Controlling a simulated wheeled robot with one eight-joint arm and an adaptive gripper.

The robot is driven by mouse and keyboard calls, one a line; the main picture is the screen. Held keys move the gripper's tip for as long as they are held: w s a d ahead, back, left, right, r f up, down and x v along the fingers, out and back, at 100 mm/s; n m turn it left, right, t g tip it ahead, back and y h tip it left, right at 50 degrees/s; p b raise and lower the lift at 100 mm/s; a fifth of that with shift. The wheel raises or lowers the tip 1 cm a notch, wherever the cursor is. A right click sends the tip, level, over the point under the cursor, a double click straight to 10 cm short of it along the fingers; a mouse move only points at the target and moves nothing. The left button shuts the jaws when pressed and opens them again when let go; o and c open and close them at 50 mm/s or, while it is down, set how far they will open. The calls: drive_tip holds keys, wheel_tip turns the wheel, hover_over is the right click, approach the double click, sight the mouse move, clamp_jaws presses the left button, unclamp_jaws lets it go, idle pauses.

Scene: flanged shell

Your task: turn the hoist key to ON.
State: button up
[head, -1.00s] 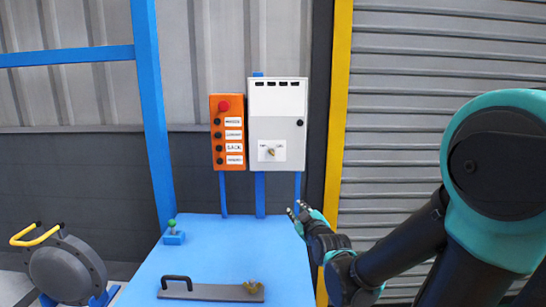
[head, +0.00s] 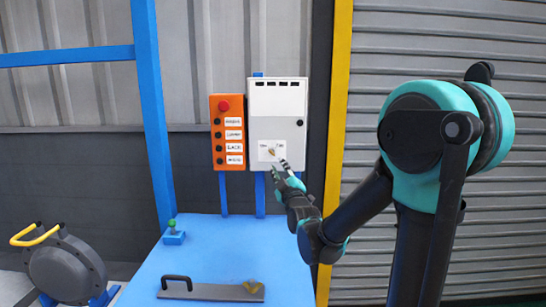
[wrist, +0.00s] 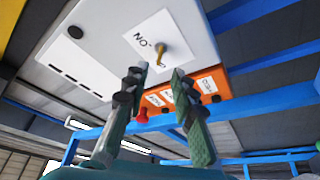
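The hoist key (head: 272,152) is a small brass-coloured key on a white label plate low on the grey control box (head: 290,115). In the wrist view the key (wrist: 161,54) sticks out of the label, beside lettering that reads NO or ON. My gripper (head: 283,168) is just below and right of the key in the head view. In the wrist view my gripper (wrist: 158,75) has its two dark fingers spread apart, with nothing between the tips. The key shows just beyond the fingertips; I cannot tell whether they touch it.
An orange button panel (head: 227,132) with a red knob hangs left of the box. The blue bench (head: 215,262) below carries a dark bar with a handle (head: 205,290) and a green-topped lever (head: 173,234). A round grey flanged part (head: 65,268) stands at left.

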sight(273, 155)
drive_tip(key=x, duration=0.8)
drive_tip(key=shift+w, duration=0.1)
drive_tip(key=shift+c, duration=0.6)
clamp_jaws()
